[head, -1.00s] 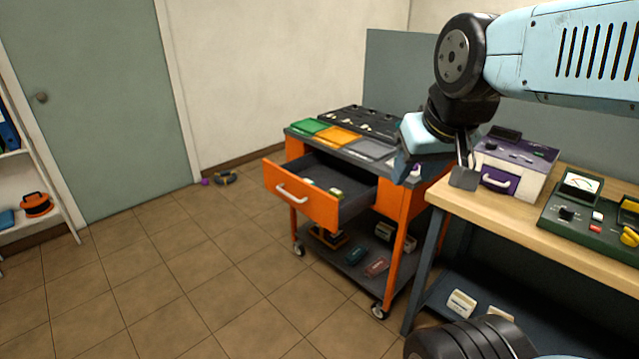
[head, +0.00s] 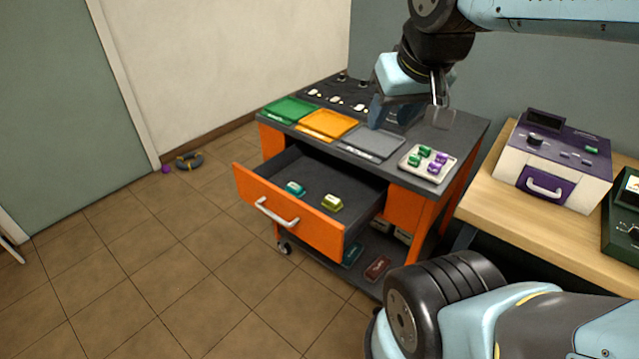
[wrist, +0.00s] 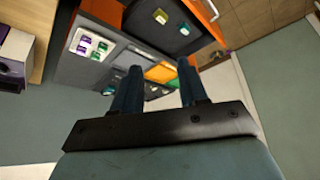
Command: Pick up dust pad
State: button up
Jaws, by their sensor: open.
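I cannot tell for sure which thing is the dust pad. A teal block (head: 295,188) and a yellow-olive block (head: 332,202) lie apart in the open drawer (head: 300,222) of the orange cart. A dark teal item (head: 352,253) and a reddish-brown item (head: 377,268) lie on the cart's lower shelf. My gripper (head: 408,112) is open and empty, above the back right of the cart top. In the wrist view its two fingers (wrist: 158,88) stand apart with nothing between them, and the drawer blocks (wrist: 160,17) show beyond.
The cart top holds green (head: 290,110), orange (head: 328,124) and grey (head: 373,141) trays and a white tray (head: 408,168) with green and purple pieces. A wooden bench (head: 490,195) with a purple-white device (head: 552,160) stands at right. The tiled floor at left is mostly clear.

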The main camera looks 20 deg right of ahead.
jog(key=shift+w, duration=0.35)
